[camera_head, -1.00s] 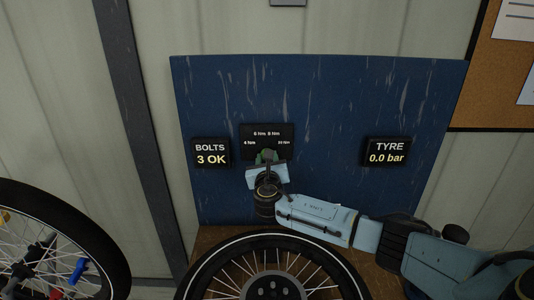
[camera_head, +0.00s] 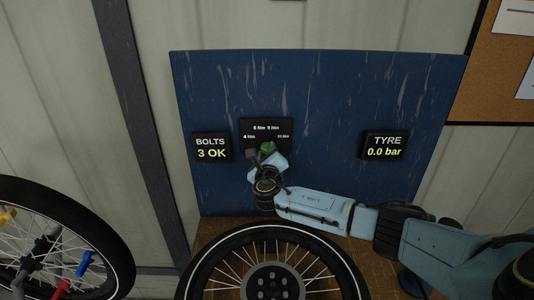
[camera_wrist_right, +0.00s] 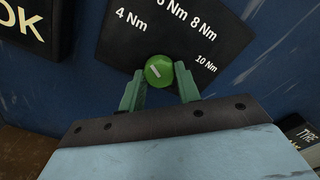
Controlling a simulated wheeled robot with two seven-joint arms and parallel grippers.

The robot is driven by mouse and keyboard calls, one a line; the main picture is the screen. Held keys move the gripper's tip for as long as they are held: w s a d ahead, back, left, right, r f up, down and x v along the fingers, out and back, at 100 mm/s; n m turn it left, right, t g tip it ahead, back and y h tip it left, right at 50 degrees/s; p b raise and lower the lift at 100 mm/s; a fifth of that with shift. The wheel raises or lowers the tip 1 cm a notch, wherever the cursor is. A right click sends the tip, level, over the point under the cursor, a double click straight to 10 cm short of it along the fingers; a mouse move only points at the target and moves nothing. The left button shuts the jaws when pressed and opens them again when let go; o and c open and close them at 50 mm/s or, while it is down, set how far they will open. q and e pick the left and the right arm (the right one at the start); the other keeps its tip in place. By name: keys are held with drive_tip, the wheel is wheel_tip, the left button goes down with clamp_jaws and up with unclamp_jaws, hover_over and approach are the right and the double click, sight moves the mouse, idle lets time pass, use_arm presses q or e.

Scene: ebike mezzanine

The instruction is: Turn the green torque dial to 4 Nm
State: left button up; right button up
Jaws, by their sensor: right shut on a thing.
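The green torque dial (camera_head: 267,147) sits at the bottom of a black scale plate (camera_head: 281,131) on the blue board, and it also shows in the right wrist view (camera_wrist_right: 159,71). The plate reads 4, 6, 8 and 10 Nm from left to right. A short white mark on the dial slants to the upper left, roughly towards the 4 Nm label. My right gripper (camera_wrist_right: 160,85) is shut on the dial, one green finger on each side. In the head view the gripper is tilted. My left gripper is not in view.
A BOLTS display (camera_head: 211,147) reading 3 OK is left of the plate. A TYRE display (camera_head: 386,146) reading 0.0 bar is to the right. A wheel (camera_head: 207,264) stands below my right arm, and another wheel (camera_head: 110,245) is at left.

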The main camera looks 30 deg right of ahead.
idle(0.3)
drive_tip(key=o, duration=1)
drive_tip(key=b+v, duration=0.1)
drive_tip(key=v, duration=1.2)
drive_tip(key=shift+s, duration=0.2)
